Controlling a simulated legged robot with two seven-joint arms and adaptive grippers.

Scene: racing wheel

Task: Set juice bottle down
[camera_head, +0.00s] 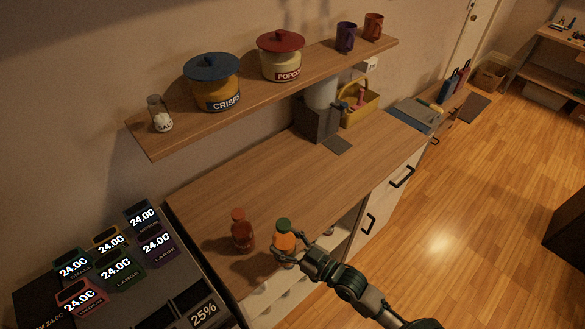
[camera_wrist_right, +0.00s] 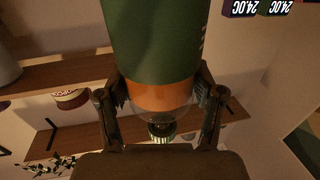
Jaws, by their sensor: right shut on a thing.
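The juice bottle (camera_head: 284,240), orange with a green cap, stands about upright at the front edge of the wooden counter (camera_head: 290,185). My right gripper (camera_head: 287,257) is shut around its lower part, reaching in from the lower right. I cannot tell whether the base touches the counter. In the right wrist view, the bottle's green and orange body (camera_wrist_right: 155,50) fills the space between the two fingers (camera_wrist_right: 160,98). My left gripper is not in view.
A red-brown bottle (camera_head: 242,235) stands just left of the juice bottle. A dark panel with glowing temperature displays (camera_head: 117,270) lies at the lower left. A shelf (camera_head: 250,93) with jars and mugs hangs above. The middle counter is clear; a grey box (camera_head: 318,122) stands farther back.

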